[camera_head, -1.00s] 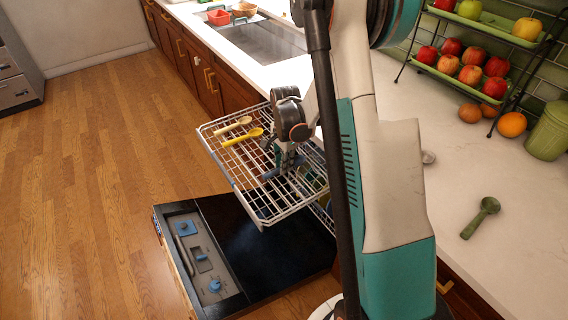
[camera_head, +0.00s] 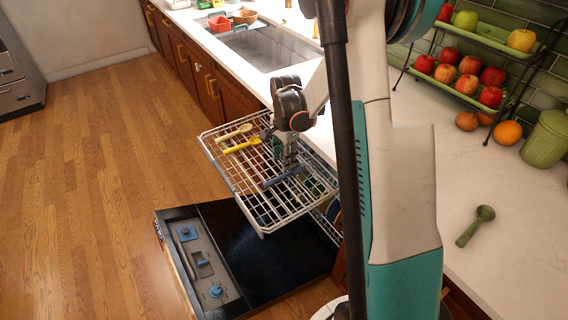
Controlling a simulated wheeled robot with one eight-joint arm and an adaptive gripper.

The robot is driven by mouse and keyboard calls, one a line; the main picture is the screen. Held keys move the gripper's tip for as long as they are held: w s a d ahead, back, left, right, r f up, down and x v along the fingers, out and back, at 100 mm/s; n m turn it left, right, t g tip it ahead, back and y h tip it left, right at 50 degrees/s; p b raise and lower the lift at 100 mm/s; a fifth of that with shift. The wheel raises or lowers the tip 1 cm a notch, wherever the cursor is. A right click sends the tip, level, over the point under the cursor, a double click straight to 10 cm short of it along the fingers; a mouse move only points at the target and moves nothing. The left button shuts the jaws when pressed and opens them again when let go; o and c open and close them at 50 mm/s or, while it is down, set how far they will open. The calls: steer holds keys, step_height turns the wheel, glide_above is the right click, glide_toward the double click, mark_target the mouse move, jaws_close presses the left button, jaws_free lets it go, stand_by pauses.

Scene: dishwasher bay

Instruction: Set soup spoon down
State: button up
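My gripper (camera_head: 287,162) points down over the upper dishwasher rack (camera_head: 236,181), right of its middle. A slim dark-blue piece (camera_head: 284,177), which looks like a spoon handle, lies slanted right at my fingertips. I cannot tell whether the fingers grip it or whether it rests on the wires. A yellow spoon (camera_head: 241,146) and a light wooden spoon (camera_head: 233,134) lie on the rack's left part, apart from my gripper. Which one is the soup spoon is not clear.
The dishwasher door (camera_head: 262,255) is open below the rack. A green scoop (camera_head: 476,225) lies on the white counter (camera_head: 515,260). Apples fill a tiered stand (camera_head: 455,92) beside an orange (camera_head: 507,132) and a green canister (camera_head: 547,138). A sink (camera_head: 268,47) is behind.

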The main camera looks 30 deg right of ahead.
steer(key=shift+r+p, duration=0.75)
steer(key=shift+r, duration=2)
